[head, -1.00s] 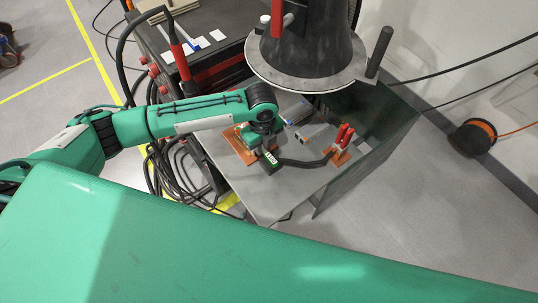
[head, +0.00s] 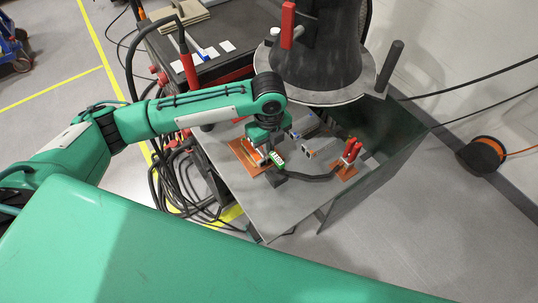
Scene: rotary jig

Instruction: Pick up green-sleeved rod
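My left gripper (head: 276,170) points down over the grey table top (head: 240,200), at the right side of an orange plate (head: 240,153). Its fingers are small and dark here, so I cannot tell whether they are open or shut, or whether they touch anything. I cannot make out a green-sleeved rod for certain; green shows around the gripper, but it blends with my green arm. Red upright handles (head: 350,150) stand on a second orange plate (head: 347,172) to the right. My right gripper is not in view.
A dark cone with a grey flange (head: 318,92) hangs close behind my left wrist. A dark upright panel (head: 395,145) edges the table on the right. A black cable (head: 310,178) runs across the table. Loose cables (head: 178,180) lie at the left. The front of the table is clear.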

